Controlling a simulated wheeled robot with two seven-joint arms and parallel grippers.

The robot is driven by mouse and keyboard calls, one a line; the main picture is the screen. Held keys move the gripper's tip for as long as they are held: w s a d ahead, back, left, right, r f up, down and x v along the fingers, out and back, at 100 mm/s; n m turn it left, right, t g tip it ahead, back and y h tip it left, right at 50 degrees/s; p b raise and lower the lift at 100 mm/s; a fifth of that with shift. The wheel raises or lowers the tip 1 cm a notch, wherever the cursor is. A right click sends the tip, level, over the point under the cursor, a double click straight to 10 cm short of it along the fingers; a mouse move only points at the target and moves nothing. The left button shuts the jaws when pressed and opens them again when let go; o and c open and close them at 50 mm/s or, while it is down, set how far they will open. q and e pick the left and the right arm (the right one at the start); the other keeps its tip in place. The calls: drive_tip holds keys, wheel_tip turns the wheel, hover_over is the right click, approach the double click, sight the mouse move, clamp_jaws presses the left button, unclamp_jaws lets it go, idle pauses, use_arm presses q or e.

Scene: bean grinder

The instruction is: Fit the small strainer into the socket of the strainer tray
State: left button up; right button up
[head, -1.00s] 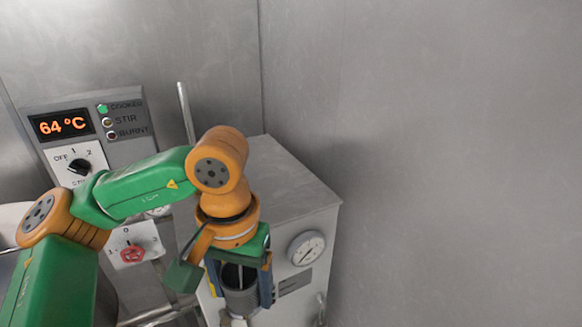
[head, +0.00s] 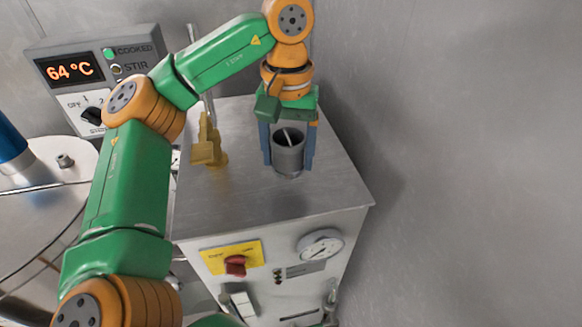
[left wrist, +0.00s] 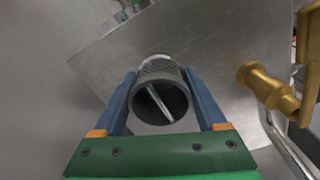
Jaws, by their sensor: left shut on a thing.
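My left gripper (head: 289,160) is shut on a grey cylindrical cup, which I take to be the small strainer (head: 288,155). It is upright, open at the top, with a thin pale rod or bar showing inside. In the left wrist view, the strainer (left wrist: 158,68) sits between the two blue fingers, its far part looking like mesh. It is over the steel cabinet top; I cannot tell whether it touches. I cannot make out the strainer tray or its socket in either view. My right gripper is not in view.
The steel cabinet top (head: 240,200) is mostly clear. A brass fitting (head: 209,150) stands left of the strainer, close to a metal pipe; a brass fitting also shows in the left wrist view (left wrist: 268,88). A gauge (head: 320,246) and red switch (head: 235,265) are on the cabinet front.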

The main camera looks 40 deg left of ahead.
sight(291, 182)
use_arm(q)
drive_tip(key=f, duration=0.2)
drive_tip(key=w+f, duration=0.1)
drive_tip(key=f, duration=0.1)
drive_tip(key=shift+w+a, duration=0.1)
drive_tip(key=shift+a, duration=0.05)
drive_tip(key=shift+s+f, duration=0.15)
drive_tip(key=shift+s, duration=0.1)
drive_tip(key=shift+w+f, duration=0.1)
drive_tip(key=shift+f, duration=0.05)
drive_tip(key=o, duration=1.3)
drive_tip(key=shift+w, duration=0.1)
drive_tip(key=shift+o, duration=0.2)
